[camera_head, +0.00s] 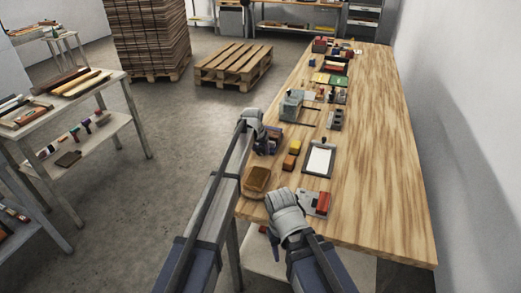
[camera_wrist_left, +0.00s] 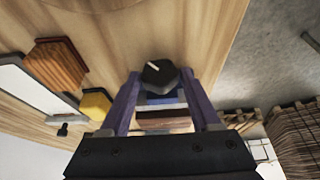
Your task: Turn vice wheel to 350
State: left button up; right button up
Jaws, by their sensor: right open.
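The vice wheel appears to be the dark knob with a white mark (camera_wrist_left: 159,73) in the left wrist view; the mark slants toward the upper left. My left gripper (camera_wrist_left: 160,80) has one purple finger on each side of the knob, tips close to it. Whether they touch or grip it cannot be told. In the head view my left gripper (camera_head: 262,132) is at the bench's left edge, largely covering the dark vice (camera_head: 270,141). My right gripper (camera_head: 289,207) is open over the near end of the bench, beside a grey and red device (camera_head: 315,203).
The wooden bench (camera_head: 370,150) is clear along its right side. A brown block (camera_head: 256,179), yellow block (camera_head: 295,146), orange block (camera_head: 289,162), clipboard (camera_head: 319,158) and grey machine (camera_head: 291,105) stand near the grippers. A pallet (camera_head: 233,64) and side shelves (camera_head: 75,90) are on the left.

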pick_arm(q)
jog(key=c, duration=0.9)
jog(key=shift+s+d+f+m+t+y+b, duration=0.15)
jog(key=shift+t+y+b, duration=0.1)
jog(key=shift+y, duration=0.35)
jog(key=shift+d+m+t+y+b, duration=0.15)
jog(key=shift+t+y+b, duration=0.1)
jog(key=shift+y, duration=0.35)
jog(key=shift+c, duration=0.2)
jog(key=shift+d+f+t+y+b, duration=0.15)
jog(key=shift+t+y+b, duration=0.15)
jog(key=shift+y+b, duration=0.6)
jog(key=shift+r+m+y, duration=0.2)
jog(key=shift+m+y, duration=0.1)
jog(key=shift+y, duration=0.2)
jog(key=o, duration=1.4)
jog(key=shift+c, duration=0.2)
jog(key=shift+r, duration=0.1)
